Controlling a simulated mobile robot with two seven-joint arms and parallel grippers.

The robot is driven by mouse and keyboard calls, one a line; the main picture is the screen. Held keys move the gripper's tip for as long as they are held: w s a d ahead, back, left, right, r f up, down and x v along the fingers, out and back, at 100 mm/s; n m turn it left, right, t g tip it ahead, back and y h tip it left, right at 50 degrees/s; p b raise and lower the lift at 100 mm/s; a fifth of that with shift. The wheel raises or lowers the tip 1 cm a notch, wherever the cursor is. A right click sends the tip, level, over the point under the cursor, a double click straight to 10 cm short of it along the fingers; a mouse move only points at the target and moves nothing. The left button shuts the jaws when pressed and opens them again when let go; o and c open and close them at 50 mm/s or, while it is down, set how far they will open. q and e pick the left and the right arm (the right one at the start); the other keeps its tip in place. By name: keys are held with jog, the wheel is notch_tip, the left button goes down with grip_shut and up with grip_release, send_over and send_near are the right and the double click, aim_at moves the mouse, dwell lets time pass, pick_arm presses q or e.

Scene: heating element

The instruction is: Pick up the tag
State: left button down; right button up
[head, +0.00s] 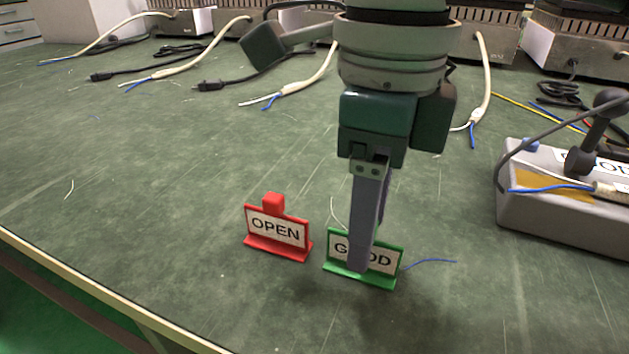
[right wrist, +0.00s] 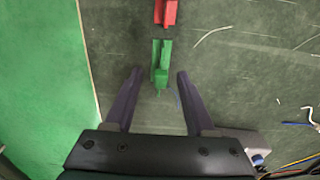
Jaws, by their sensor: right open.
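A red tag reading OPEN (head: 278,232) and a green tag reading GOOD (head: 385,262) stand upright side by side on the green table. My right gripper (head: 359,268) comes down from above in front of the green tag and hides part of its lettering. In the right wrist view the right gripper (right wrist: 160,72) is open and empty. The green tag (right wrist: 161,66) lies midway between and at the level of the fingertips, with a gap to each finger. The red tag (right wrist: 166,12) is beyond it at the top edge. My left gripper is not in view.
The scratched table (head: 180,230) has its front edge at the lower left. A grey test box (head: 560,215) with a cable stands at the right. Heating elements with loose cables (head: 190,70) line the back. Thin wire scraps lie near the tags. The left middle is mostly clear.

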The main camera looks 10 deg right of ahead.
notch_tip(320, 180, down, 4)
jog(key=shift+r+b, duration=0.15)
jog(key=shift+b, duration=0.4)
jog(key=shift+r, duration=0.1)
grip_shut()
